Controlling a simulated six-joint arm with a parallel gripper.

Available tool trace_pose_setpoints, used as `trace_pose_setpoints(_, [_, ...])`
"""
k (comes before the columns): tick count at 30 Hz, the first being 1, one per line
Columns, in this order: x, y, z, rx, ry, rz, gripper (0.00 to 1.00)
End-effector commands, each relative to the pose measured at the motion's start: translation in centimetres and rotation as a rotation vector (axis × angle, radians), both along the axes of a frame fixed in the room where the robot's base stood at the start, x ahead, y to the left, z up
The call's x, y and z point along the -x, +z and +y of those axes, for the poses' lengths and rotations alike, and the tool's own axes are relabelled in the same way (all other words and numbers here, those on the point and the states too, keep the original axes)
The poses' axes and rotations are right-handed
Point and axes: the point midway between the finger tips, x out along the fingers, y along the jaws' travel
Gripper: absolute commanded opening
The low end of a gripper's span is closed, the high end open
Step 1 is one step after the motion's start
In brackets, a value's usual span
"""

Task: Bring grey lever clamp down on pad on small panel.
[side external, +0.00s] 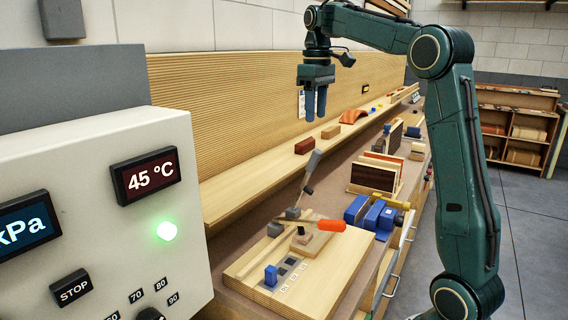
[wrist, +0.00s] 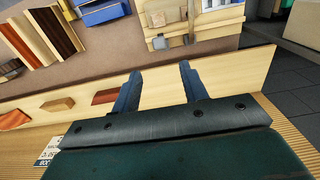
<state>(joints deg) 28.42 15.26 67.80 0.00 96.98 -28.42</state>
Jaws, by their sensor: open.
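In the side external view, the grey lever clamp (side external: 314,165) stands on a wooden board (side external: 335,272) with its handle raised and tilted. A small panel (side external: 320,243) lies on the board beside the clamp's foot. A small dark piece on the panel, partly behind an orange-handled tool (side external: 328,225), looks like the pad. The clamp is up, apart from the pad. My gripper (side external: 316,116) is open and empty, fingers down, well above and behind the clamp. In the wrist view the open fingers (wrist: 160,78) show bench and shelf beyond; the board (wrist: 232,13) is at the top edge.
Blue vise-like blocks (side external: 370,213) sit right of the board. Upright veneer sheets (side external: 375,175) stand farther back. A ledge with small wooden blocks (side external: 305,146) runs along the wall. A control box (side external: 95,220) fills the left foreground.

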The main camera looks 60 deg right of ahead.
Motion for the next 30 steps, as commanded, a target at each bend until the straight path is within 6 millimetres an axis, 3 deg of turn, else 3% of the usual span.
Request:
trace_pose_setpoints(14, [0.1,-2.6,0.1,-0.001,0.0,0.002,0.44])
trace_pose_setpoints(30, [0.1,-9.5,0.1,-0.002,0.0,0.003,0.44])
